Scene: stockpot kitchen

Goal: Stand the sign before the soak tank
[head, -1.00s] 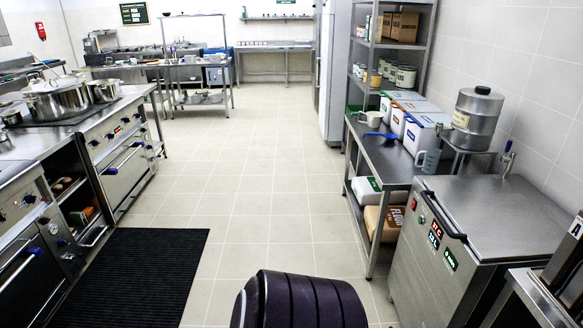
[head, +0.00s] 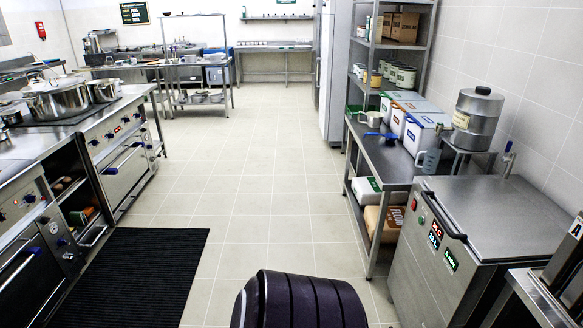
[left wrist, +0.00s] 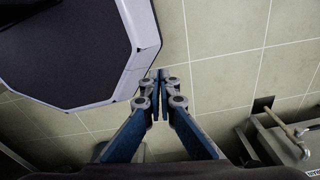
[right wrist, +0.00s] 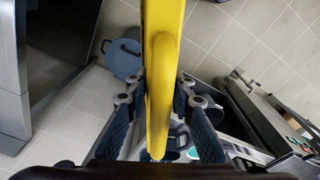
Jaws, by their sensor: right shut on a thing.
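The sign (right wrist: 160,80) is a yellow bar-like shape in the right wrist view, running from the top edge down between my fingers. My right gripper (right wrist: 160,90) is shut on it. The rest of the sign is out of view. My left gripper (left wrist: 159,80) is shut and empty above the tiled floor. The head view shows neither gripper nor the sign. A steel lidded cabinet (head: 425,238) at the right, with a red button and lit displays, looks like the soak tank.
A black ribbed mat (head: 140,275) lies at the front left beside the stove line (head: 125,170). A steel prep table (head: 392,160) with bins stands beyond the tank. A blue-grey round object (right wrist: 122,58) is on the floor. The tiled aisle (head: 255,170) is clear.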

